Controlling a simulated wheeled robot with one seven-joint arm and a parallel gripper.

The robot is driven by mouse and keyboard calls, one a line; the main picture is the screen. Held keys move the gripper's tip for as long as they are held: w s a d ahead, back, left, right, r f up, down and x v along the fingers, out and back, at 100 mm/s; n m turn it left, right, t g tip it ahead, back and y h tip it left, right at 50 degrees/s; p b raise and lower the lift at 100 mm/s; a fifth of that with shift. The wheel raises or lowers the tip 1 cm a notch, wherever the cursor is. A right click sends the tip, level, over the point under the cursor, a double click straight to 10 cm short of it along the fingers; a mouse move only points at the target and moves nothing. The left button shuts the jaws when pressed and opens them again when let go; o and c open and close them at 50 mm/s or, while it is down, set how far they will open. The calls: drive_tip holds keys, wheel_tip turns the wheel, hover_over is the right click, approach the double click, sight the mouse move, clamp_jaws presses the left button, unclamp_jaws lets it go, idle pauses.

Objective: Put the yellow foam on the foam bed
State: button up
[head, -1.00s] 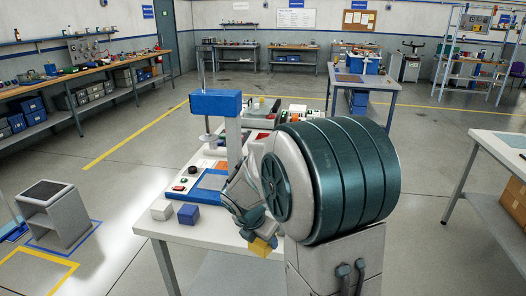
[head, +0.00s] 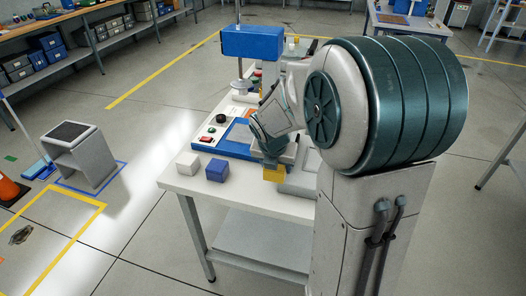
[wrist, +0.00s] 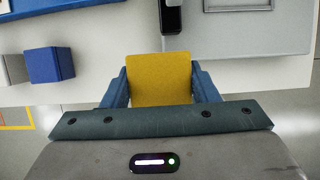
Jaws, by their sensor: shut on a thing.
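The yellow foam (head: 275,173) is a small block. My gripper (head: 273,160) is shut on it at the table's front edge. In the wrist view the yellow foam (wrist: 160,78) sits between the two blue fingers of my gripper (wrist: 160,90), its flat yellow face showing. It is apart from the blue and white cubes. A blue-edged bed (head: 232,140) on the press base, which I take for the foam bed, lies behind and left of the gripper. The arm hides part of it.
A blue cube (head: 217,170) and a white cube (head: 188,163) stand at the table's (head: 250,202) front left. The press's blue head (head: 252,42) overhangs the base. A grey plate (wrist: 270,35) lies right of the foam. A grey stool-like box (head: 80,155) stands on the floor.

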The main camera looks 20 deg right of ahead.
drive_tip(key=w+a+f, duration=0.5)
drive_tip(key=shift+w+a+b, duration=0.25)
drive_tip(key=shift+a+b, duration=0.1)
drive_tip(key=shift+f+b, duration=0.3)
drive_tip(key=shift+f, duration=1.6)
drive_tip(key=shift+f, duration=0.2)
drive_tip(key=o, duration=1)
drive_tip(key=shift+r, duration=0.1)
drive_tip(key=shift+r, duration=0.1)
